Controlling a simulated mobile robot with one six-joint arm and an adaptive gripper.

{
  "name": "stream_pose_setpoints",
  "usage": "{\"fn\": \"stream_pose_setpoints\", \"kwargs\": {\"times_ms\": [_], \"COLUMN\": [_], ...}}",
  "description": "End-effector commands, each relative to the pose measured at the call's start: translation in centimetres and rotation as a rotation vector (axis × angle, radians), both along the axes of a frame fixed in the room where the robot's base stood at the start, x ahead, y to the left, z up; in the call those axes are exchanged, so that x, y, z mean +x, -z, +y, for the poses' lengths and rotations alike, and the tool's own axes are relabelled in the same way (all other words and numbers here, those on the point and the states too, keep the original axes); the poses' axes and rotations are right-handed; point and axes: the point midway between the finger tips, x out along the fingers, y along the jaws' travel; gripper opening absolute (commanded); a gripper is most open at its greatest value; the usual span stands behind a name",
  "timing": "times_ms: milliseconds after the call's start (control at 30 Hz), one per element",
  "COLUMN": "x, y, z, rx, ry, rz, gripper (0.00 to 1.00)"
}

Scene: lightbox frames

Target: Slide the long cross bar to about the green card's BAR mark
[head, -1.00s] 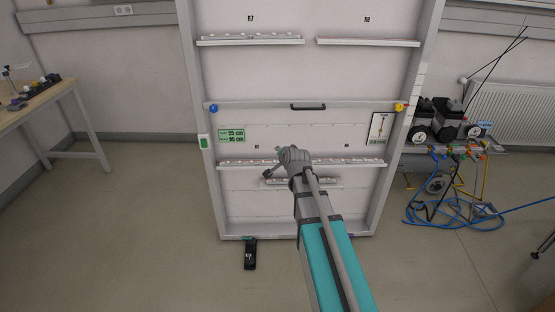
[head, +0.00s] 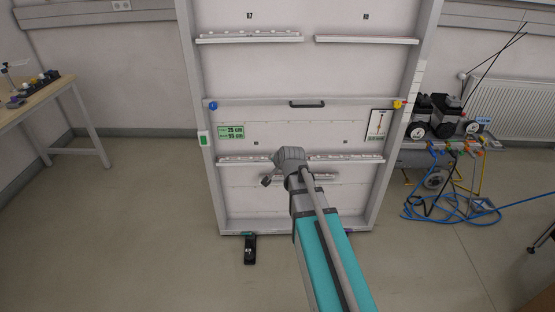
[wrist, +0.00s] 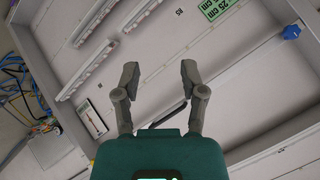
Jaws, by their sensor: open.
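The long cross bar (head: 350,102) runs level across the tall frame, with a dark handle (head: 307,104) at its middle, a blue knob (head: 213,105) at its left end and a yellow knob (head: 397,104) at its right. The green card (head: 230,132) hangs below its left part; its upper line reads 25 cm, its lower line seems 95 cm. My gripper (wrist: 160,72) is open and empty in the wrist view, its fingers spread. The handle (wrist: 168,115) shows there between the finger links, not gripped.
Shelf rails (head: 250,38) cross the frame above and below the bar. A picture card (head: 380,124) hangs at the right. A black object (head: 250,249) lies on the floor at the frame's foot. A cart with blue hoses (head: 440,150) stands right; a table (head: 40,92) stands left.

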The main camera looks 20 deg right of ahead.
Motion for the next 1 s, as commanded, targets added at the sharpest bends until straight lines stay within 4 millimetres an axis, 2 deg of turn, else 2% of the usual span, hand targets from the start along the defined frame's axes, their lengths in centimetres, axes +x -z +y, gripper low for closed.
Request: {"fn": "stream_pose_setpoints", "kwargs": {"times_ms": [167, 267, 367, 500, 700, 833, 1000], "x": [-1.9, -4.0, -6.7, -11.3, -17.8, -20.9, -22.8], "y": [1.0, 2.1, 3.3, 4.9, 6.2, 6.5, 6.6], "z": [1.1, 2.1, 3.3, 4.9, 6.4, 6.9, 7.1], "rx": [-0.044, -0.089, -0.145, -0.226, -0.313, -0.343, -0.360], "ry": [-0.060, -0.125, -0.212, -0.360, -0.571, -0.672, -0.738], "rz": [0.075, 0.155, 0.256, 0.420, 0.639, 0.739, 0.805], "gripper": [0.54, 0.54, 0.54, 0.54, 0.54, 0.54, 0.54]}}
